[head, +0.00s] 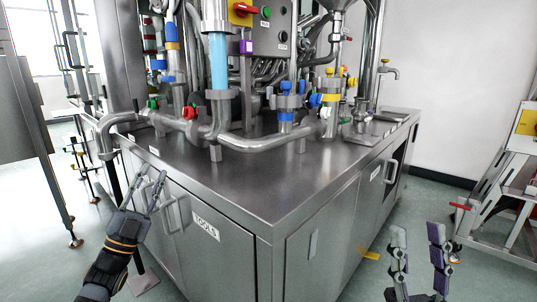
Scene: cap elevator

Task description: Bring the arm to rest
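My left gripper (151,190) is at the lower left, in front of the steel cabinet. Its two thin fingers are spread apart with nothing visible between them. They are close to a cabinet door handle (172,213), but I cannot tell whether they touch it. My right gripper (418,240) is at the lower right, fingers upright and wide apart, empty, over the floor to the right of the cabinet. The rest of the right arm is below the picture.
The steel cabinet (250,190) fills the middle, with a door labelled TOOLS (207,228). Pipes and red, green, blue and yellow valves stand on top. A metal frame (500,190) stands at the right.

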